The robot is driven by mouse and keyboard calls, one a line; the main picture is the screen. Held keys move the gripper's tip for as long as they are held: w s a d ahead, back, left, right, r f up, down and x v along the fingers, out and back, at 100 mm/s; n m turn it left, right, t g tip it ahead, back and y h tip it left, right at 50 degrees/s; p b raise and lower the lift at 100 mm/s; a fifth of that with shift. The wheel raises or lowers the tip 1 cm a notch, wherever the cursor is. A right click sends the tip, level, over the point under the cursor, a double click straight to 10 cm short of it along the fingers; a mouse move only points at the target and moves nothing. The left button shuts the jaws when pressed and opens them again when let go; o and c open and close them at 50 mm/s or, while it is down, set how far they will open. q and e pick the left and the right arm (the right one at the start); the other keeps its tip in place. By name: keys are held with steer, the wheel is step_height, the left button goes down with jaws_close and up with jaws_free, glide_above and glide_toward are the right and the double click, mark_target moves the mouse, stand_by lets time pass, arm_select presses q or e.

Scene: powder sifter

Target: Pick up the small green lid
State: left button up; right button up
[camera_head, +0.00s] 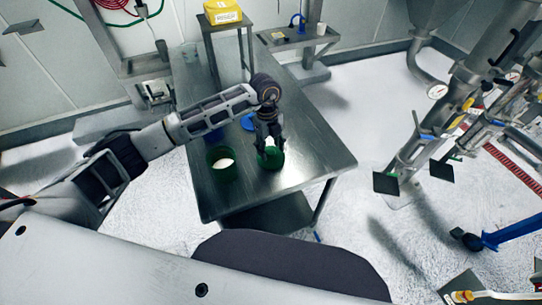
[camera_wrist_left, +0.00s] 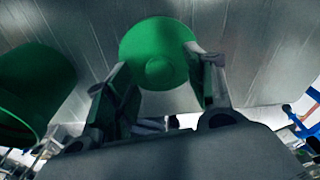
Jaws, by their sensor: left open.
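The small green lid (camera_head: 271,162) lies on the steel table, right of an open green container (camera_head: 222,171). In the left wrist view the lid (camera_wrist_left: 150,42) is round with a central knob. My left gripper (camera_head: 269,142) points down over the lid. In the left wrist view its open fingers (camera_wrist_left: 160,66) are on either side of the lid's near part. I cannot tell whether they touch it. The gripper hides part of the lid in the head view. The green container (camera_wrist_left: 30,85) fills the left side of the wrist view. My right gripper is not in view.
The steel table (camera_head: 315,160) is clear to the right of the lid. A blue item (camera_head: 248,121) lies behind it, partly hidden by my arm. A yellow box (camera_head: 222,12) sits on a stand at the back. Steel pipework (camera_head: 440,115) stands at the right.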

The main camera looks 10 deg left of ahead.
mark_target(271, 151)
arm_select(q)
steer(key=shift+s+d+f, duration=0.1)
steer(key=shift+d+f, duration=0.05)
steer(key=shift+f, duration=1)
steer(key=c, duration=1.1)
steer(key=shift+c, duration=0.2)
steer(key=shift+r+b, duration=0.65)
steer(key=shift+r, duration=4.4)
